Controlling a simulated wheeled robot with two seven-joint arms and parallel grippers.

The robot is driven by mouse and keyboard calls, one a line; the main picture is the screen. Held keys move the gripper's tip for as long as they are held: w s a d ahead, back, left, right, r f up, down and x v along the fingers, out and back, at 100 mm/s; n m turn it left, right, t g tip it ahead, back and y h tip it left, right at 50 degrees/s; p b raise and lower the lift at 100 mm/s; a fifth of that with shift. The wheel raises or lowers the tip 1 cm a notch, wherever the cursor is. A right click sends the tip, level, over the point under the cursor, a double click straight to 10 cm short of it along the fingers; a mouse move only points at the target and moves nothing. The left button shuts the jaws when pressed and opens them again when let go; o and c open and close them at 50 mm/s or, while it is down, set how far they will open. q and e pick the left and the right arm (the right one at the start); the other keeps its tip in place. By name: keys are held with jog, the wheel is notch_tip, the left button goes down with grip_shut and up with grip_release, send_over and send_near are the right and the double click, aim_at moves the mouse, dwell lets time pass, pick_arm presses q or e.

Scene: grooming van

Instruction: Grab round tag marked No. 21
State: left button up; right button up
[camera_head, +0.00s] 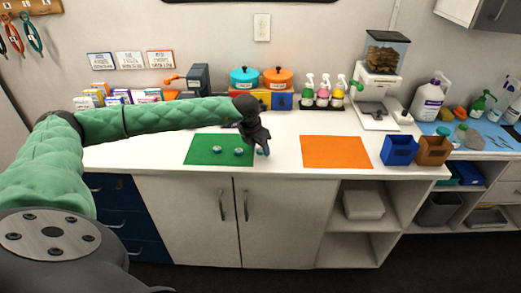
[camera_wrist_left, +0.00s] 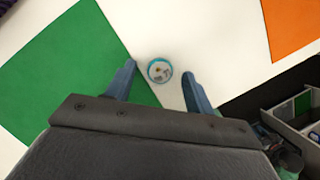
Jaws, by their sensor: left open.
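A small round tag (camera_wrist_left: 159,70) with a teal rim and a pale face lies on the white counter in the left wrist view, just right of the green mat (camera_wrist_left: 72,62). Its marking is too small to read. My left gripper (camera_wrist_left: 160,82) is open, with the tag centred between and slightly beyond its fingertips, not gripped. In the head view my left gripper (camera_head: 262,150) hangs over the right edge of the green mat and hides the tag. My right gripper is not in view.
An orange mat (camera_head: 336,152) lies to the right, with white counter between the mats. A blue bin (camera_head: 398,150) and a brown bin (camera_head: 433,151) stand farther right. Spray bottles (camera_head: 323,92) and pots (camera_head: 277,78) line the back. The counter's front edge is close.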

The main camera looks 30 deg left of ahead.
pick_arm(q)
jog(key=shift+f, duration=0.15)
jog(key=shift+c, duration=0.4)
jog(key=c, duration=1)
jog(key=shift+o, duration=0.2)
